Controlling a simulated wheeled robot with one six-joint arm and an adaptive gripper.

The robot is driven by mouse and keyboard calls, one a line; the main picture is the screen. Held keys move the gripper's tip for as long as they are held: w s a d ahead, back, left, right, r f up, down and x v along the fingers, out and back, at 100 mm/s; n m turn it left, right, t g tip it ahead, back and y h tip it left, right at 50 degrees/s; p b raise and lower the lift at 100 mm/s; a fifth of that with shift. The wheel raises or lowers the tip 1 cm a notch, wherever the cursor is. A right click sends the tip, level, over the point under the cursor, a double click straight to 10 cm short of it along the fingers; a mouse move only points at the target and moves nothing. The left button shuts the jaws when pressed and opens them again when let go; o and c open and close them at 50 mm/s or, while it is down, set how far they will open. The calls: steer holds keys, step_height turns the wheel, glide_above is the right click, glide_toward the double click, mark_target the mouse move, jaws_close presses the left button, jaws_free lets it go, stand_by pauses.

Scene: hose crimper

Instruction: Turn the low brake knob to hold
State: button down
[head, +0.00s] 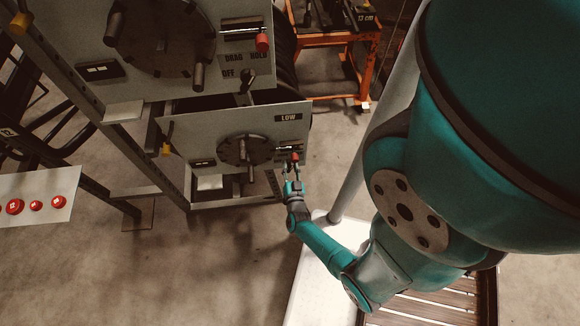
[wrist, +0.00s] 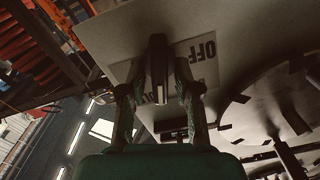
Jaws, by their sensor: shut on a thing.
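The low brake knob (wrist: 158,75) is a dark bar-shaped grip on the lower grey panel (head: 220,118), which carries a LOW label (head: 288,118). My gripper (head: 291,172) is at the right side of that panel, just below a small red part. In the wrist view my gripper (wrist: 161,92) has one finger on each side of the knob and is shut on it. An OFF label (wrist: 197,50) shows upside down beside the knob. The other position marks are hidden, so I cannot tell the knob's setting exactly. In the head view the gripper covers the knob.
A similar upper panel (head: 135,70) has its own black knob (head: 247,80) with OFF, DRAG and HOLD marks. A dark round reel plate (head: 245,150) is left of my gripper. A panel with red buttons (head: 35,208) is at far left. An orange stand (head: 340,40) is behind.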

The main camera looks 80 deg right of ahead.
mark_target(291, 169)
steer(key=shift+m, duration=1.2)
steer(key=shift+s, duration=0.1)
steer(key=c, duration=1.1)
jaws_free()
steer(key=shift+c, duration=0.2)
steer(key=v, duration=0.6)
steer(key=shift+a, duration=0.1)
steer(key=shift+v, duration=2.85)
